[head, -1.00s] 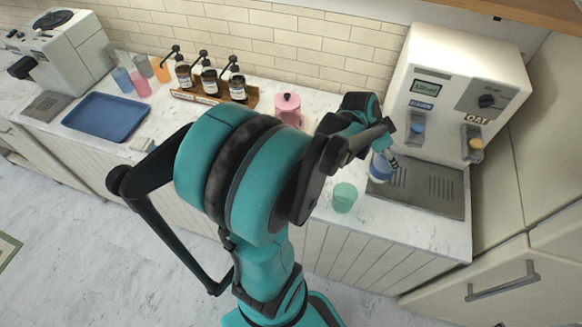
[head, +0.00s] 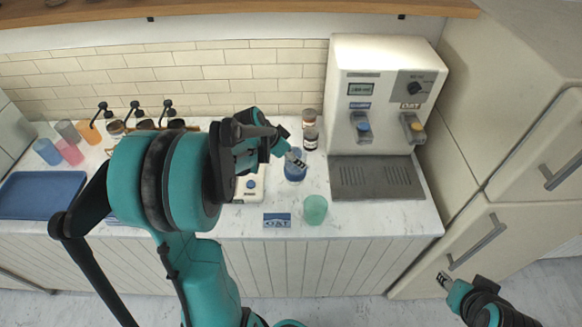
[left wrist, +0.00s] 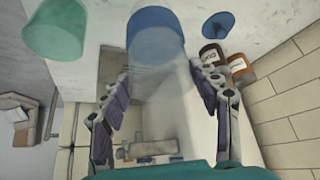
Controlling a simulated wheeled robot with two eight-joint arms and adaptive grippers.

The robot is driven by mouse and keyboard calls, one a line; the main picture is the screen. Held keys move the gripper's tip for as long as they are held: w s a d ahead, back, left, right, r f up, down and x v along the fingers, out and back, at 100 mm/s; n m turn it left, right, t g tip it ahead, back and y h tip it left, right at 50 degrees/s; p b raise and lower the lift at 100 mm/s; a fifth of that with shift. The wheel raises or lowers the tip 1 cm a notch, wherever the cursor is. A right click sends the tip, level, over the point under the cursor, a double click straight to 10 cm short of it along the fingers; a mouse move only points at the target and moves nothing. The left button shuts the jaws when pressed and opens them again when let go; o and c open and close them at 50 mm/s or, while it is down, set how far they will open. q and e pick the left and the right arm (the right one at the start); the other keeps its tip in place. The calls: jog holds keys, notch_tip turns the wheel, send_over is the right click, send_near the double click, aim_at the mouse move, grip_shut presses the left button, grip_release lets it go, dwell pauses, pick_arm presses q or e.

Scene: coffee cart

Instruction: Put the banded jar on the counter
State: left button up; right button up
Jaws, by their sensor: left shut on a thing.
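My left gripper (left wrist: 162,105) is shut on a translucent cup with a blue end (left wrist: 155,35). In the head view this blue cup (head: 295,171) is just above or on the counter, left of the dispenser's drip tray; I cannot tell if it touches. Two small dark jars with pale label bands, a back jar (head: 309,117) and a front jar (head: 311,139), stand by the wall, left of the dispenser. They also show in the left wrist view (left wrist: 212,54). I cannot tell which is the banded jar. My right gripper (head: 443,279) is low at the right, before the fridge.
A green cup (head: 315,210) stands at the counter's front, beside a blue card (head: 277,220). A white box (head: 250,190) is to the left. The white dispenser (head: 385,95) and drip tray (head: 375,180) are right. A dark blue round thing (left wrist: 218,25) lies near the jars.

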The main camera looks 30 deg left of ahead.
pick_arm(q)
jog(key=shift+a+f+b, duration=0.15)
jog(key=shift+f+b, duration=0.15)
jog(key=shift+f, duration=0.8)
jog(key=shift+a+f+b, duration=0.1)
jog(key=shift+f+b, duration=0.15)
jog(key=shift+f, duration=0.85)
jog(key=shift+s, duration=0.1)
jog(key=o, duration=1.9)
jog(key=shift+f, duration=0.1)
